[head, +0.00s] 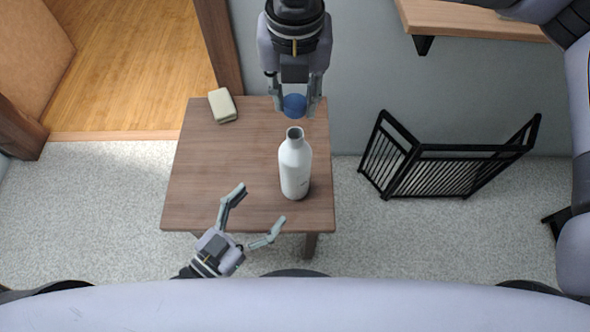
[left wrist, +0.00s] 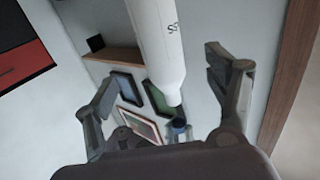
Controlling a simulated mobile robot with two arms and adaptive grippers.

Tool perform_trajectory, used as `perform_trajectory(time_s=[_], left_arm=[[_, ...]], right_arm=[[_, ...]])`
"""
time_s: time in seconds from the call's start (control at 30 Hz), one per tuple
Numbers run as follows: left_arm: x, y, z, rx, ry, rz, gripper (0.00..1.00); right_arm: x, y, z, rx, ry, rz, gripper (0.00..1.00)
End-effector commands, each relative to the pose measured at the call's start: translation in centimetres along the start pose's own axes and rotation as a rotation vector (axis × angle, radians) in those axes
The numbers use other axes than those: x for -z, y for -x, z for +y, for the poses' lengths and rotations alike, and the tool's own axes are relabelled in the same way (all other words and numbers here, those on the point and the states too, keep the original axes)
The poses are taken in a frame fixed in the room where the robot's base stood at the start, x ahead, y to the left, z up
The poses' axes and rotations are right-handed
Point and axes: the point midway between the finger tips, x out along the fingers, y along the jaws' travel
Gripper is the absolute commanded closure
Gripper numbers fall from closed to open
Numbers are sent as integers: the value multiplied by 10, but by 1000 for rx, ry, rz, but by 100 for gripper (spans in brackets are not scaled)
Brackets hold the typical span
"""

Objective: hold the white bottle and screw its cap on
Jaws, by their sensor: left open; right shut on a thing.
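The white bottle (head: 295,168) stands upright on the small wooden table (head: 205,185), its dark open mouth uncapped. My right gripper (head: 295,106) is shut on the blue cap (head: 294,105), beyond the bottle's neck in the head view and apart from it. My left gripper (head: 261,204) is open at the table's near edge, left of and nearer than the bottle, its fingers spread towards it. In the left wrist view the bottle (left wrist: 160,45) shows between the spread fingers, with no finger touching it. A small blue shape, likely the cap (left wrist: 178,124), shows just past the bottle's mouth.
A pale sponge-like block (head: 222,105) lies at the table's far left corner. A black folding barrier (head: 440,165) stands on the floor to the right. A wooden shelf (head: 475,20) is on the wall. The table's left half is mostly clear.

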Motion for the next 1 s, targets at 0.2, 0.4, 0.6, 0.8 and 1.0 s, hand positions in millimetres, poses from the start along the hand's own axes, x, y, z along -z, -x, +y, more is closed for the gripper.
perform_trajectory(time_s=[0.2,0.4,0.6,0.8,1.0], left_arm=[[0,0,0,0,0,0,22],[1,-12,-1,2,0,4,22],[2,-46,-1,2,0,5,22],[1,-84,-1,2,-1,3,22],[0,-110,0,1,0,1,22]], right_arm=[[0,0,0,0,0,0,79],[0,0,0,0,0,0,79],[0,0,0,0,0,0,79],[0,0,0,0,0,0,79],[0,0,0,0,0,0,79]])
